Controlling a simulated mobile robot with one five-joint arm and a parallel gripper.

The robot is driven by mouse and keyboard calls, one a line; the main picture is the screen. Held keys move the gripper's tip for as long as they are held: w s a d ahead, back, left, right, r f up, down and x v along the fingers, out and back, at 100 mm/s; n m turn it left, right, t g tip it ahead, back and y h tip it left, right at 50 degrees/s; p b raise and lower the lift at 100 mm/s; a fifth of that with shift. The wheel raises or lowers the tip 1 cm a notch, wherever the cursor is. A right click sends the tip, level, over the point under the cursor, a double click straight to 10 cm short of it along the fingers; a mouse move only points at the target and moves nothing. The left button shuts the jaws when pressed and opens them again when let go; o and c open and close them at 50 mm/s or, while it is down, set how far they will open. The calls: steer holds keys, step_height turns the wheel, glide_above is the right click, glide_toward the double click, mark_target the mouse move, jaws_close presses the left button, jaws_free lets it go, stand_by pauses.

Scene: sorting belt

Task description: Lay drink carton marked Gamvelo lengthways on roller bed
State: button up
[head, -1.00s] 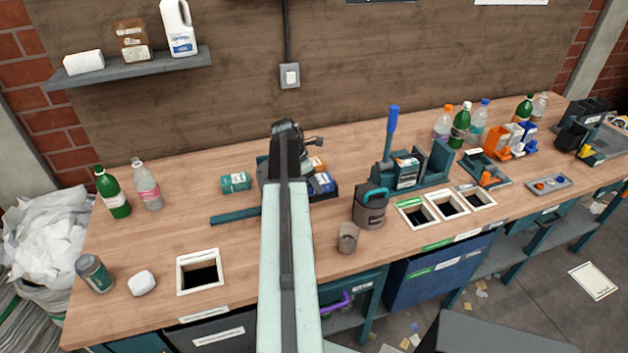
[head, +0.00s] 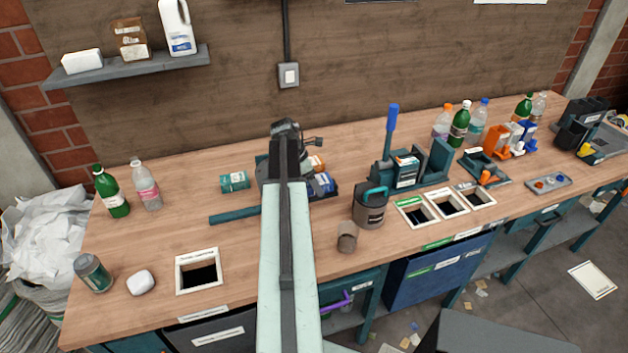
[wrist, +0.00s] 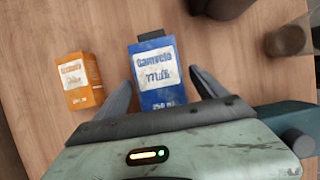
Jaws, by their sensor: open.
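The blue drink carton marked Gamvelo Milk (wrist: 158,72) is between the fingers of my gripper (wrist: 161,80) in the wrist view. The fingers are open, one on each side of it, with a gap showing at the right side; whether the left finger touches it I cannot tell. In the head view the blue carton (head: 321,184) shows just right of my arm, which hides the gripper. An orange carton (wrist: 76,82) stands apart, left of the blue one in the wrist view. I cannot make out the roller bed for certain.
A grey canister (head: 370,210) and a brown cup (head: 347,237) stand right of my arm. Beyond them is a teal press with a blue lever (head: 392,130).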

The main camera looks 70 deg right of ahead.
steer(key=p+v, duration=0.7)
steer(key=shift+s+r, duration=0.1)
steer(key=shift+r, duration=0.4)
steer(key=shift+f, duration=0.1)
